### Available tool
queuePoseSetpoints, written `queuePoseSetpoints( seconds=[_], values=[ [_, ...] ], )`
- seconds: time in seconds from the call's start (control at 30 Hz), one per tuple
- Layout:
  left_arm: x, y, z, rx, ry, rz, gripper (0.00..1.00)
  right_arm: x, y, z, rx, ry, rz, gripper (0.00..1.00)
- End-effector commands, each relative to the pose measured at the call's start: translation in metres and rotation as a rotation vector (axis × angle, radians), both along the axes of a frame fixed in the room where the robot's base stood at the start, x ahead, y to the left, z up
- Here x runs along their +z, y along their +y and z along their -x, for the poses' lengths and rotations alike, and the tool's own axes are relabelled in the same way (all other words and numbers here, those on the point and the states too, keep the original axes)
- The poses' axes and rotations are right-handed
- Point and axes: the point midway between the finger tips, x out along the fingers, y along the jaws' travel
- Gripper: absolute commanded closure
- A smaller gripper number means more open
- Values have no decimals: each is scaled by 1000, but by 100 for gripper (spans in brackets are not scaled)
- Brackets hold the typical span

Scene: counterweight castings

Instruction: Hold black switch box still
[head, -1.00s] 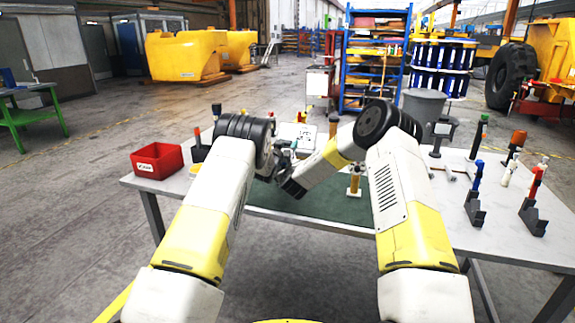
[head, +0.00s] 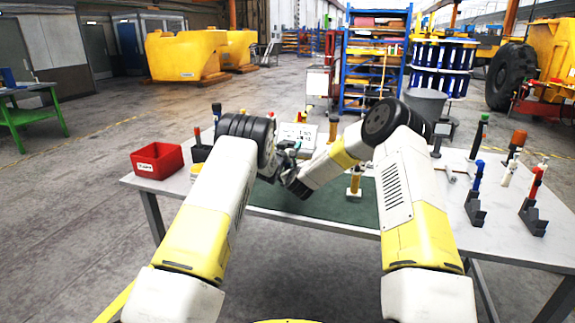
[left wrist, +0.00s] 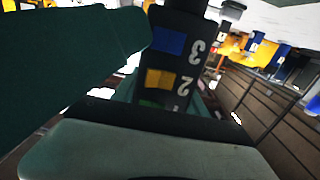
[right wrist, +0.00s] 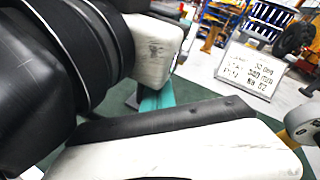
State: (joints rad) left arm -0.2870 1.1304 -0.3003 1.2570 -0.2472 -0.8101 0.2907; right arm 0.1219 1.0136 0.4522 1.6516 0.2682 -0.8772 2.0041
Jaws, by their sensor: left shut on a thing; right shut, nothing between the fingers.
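The black switch box (left wrist: 172,62) fills the middle of the left wrist view, with blue, yellow and green squares beside the digits 3, 2 and 1. My left gripper (head: 285,152) is shut on it, and a broad teal finger (left wrist: 70,60) shows at the box's left. In the head view the box is too small and covered to make out clearly. My right gripper (head: 292,184) is shut and empty, just below and close to the left one in the head view. I cannot tell whether it touches the box. Its fingertips are not clear in the right wrist view.
A red bin (head: 157,161) stands at the table's left. A white lettered sign (right wrist: 252,70) stands behind my grippers. A yellow-and-brass upright tool (head: 354,182) stands on the green mat (head: 335,208). Several coloured handles in dark holders (head: 476,208) stand at the right.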

Motion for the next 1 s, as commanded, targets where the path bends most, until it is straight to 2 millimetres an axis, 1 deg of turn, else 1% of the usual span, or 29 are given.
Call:
queuePoseSetpoints(
  seconds=[0.03, 0.5, 0.93, 0.97, 1.0],
  values=[
    [-4, 2, 0, 2, 6, -4, 100, 0, -2, 2, 0, 1, 0, 100],
    [-4, 5, -1, 7, 5, -8, 100, 1, -27, 37, 2, 1, -1, 100],
    [-5, 8, -1, 10, 5, -11, 100, 1, -28, 40, 3, 0, -2, 100],
    [-5, 8, -1, 10, 5, -11, 45, 1, -28, 40, 3, 0, -2, 100],
    [-5, 8, -1, 10, 5, -11, 37, 1, -28, 40, 3, 0, -2, 100]
  ],
)
